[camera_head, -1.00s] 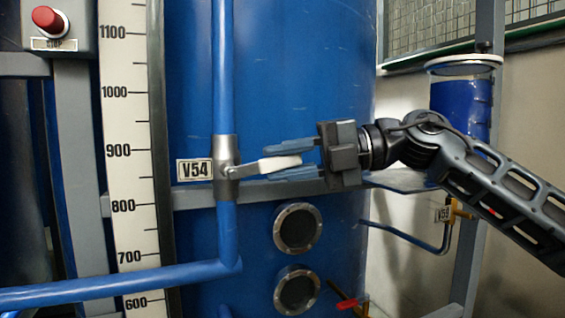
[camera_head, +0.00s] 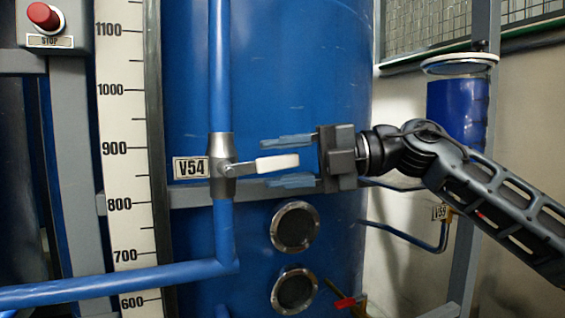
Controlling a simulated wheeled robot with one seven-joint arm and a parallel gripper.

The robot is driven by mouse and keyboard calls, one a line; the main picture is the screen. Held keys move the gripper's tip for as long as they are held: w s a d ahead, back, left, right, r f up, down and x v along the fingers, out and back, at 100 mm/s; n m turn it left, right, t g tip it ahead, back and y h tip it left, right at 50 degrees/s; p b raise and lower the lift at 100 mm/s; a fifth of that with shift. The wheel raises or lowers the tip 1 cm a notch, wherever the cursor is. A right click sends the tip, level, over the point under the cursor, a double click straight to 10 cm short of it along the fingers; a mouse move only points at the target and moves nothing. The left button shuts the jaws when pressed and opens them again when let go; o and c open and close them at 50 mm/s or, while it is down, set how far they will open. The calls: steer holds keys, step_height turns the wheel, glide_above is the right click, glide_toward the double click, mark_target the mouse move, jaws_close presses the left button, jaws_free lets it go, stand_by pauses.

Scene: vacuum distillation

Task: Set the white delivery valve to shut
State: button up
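The white-handled valve (camera_head: 277,164) is fitted on the vertical blue pipe (camera_head: 221,70), beside a plate reading V54 (camera_head: 190,168). Its lever points right from the grey valve body (camera_head: 222,167), nearly level and slightly raised at its tip, so it lies across the pipe. My gripper (camera_head: 287,161) comes in from the right and is open. One blue finger is above the white handle and the other below it. Gaps show between the handle and both fingers, and I cannot tell their depth relative to it.
A large blue tank (camera_head: 290,80) stands behind the pipe, with two round ports (camera_head: 295,227) below the valve. A white level scale (camera_head: 126,180) and a red STOP button (camera_head: 43,16) are at left. A red-handled valve (camera_head: 345,302) is low at right.

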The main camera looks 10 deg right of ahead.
steer(key=shift+d, duration=0.1)
steer(key=d, duration=0.7)
steer(key=shift+s+d+r, duration=0.25)
steer(key=shift+s+r, duration=0.15)
steer(key=shift+s, duration=0.05)
steer(key=shift+c, duration=0.2)
